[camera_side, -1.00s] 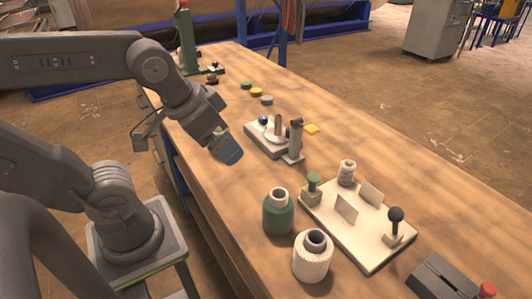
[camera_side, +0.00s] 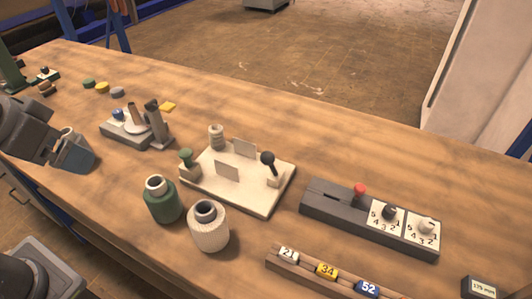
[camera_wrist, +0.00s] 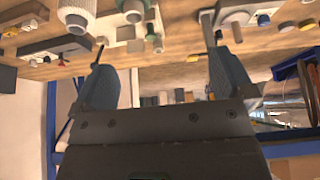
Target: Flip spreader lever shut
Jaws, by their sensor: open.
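No label marks the spreader lever, and I cannot tell which lever it is. In the side view, a cream plate (camera_side: 262,205) carries two thin upright panels, a black ball-knobbed lever (camera_side: 268,158) tilted slightly left, and a green-knobbed post (camera_side: 187,158). Left of it, a grey base (camera_side: 150,141) carries a blue ball (camera_side: 117,113) and a dark upright lever-like post (camera_side: 155,118). My gripper (camera_side: 78,155) is at the left, apart from these fixtures. In the wrist view my gripper (camera_wrist: 162,62) has its fingers spread, with nothing between them.
A green bottle (camera_side: 163,204) and a white ribbed bottle (camera_side: 208,232) stand before the cream plate. A black slotted box with a red knob (camera_side: 360,189) and dials lies right, behind a numbered block rack (camera_side: 326,270). The wooden bench (camera_side: 350,135) is clear behind.

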